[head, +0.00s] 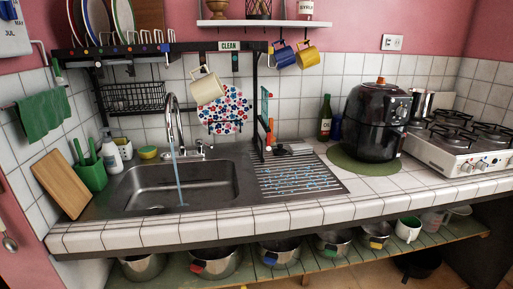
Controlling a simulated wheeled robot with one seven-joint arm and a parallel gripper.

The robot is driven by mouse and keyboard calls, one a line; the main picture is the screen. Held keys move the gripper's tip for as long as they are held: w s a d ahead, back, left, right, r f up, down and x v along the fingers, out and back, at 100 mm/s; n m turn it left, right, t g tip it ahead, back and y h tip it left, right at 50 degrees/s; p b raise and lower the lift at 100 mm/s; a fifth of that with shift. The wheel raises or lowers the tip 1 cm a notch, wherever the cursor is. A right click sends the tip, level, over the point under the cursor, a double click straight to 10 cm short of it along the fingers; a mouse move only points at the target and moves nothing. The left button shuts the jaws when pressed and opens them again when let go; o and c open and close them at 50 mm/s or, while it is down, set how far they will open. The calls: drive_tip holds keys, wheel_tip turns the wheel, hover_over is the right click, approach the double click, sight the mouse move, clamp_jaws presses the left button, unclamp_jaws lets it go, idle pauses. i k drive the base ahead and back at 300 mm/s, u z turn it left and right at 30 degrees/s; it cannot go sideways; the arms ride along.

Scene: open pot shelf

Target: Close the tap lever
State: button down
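The tap (171,117) rises in a silver arc behind the sink, with its spout over the basin. A stream of water (178,180) runs from the spout down into the metal sink (228,193). Silver tap fittings (200,148) stand at the right of the tap's base on the back edge of the sink. The lever looks to be among these fittings, but it is too small to tell its exact position. My gripper and arm are not in view.
A cream mug (207,88) hangs from the black rack (160,48) near the tap. A green holder (91,176) and soap bottle (111,152) stand left of the sink. A black pot-like appliance (377,122) stands right. The white tiled front counter edge (270,219) is clear.

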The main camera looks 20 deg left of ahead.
sight(198, 141)
drive_tip(key=z, duration=0.6)
drive_tip(key=k, duration=1.45)
drive_tip(key=u, duration=1.05)
drive_tip(key=i, duration=1)
drive_tip(key=z, duration=0.1)
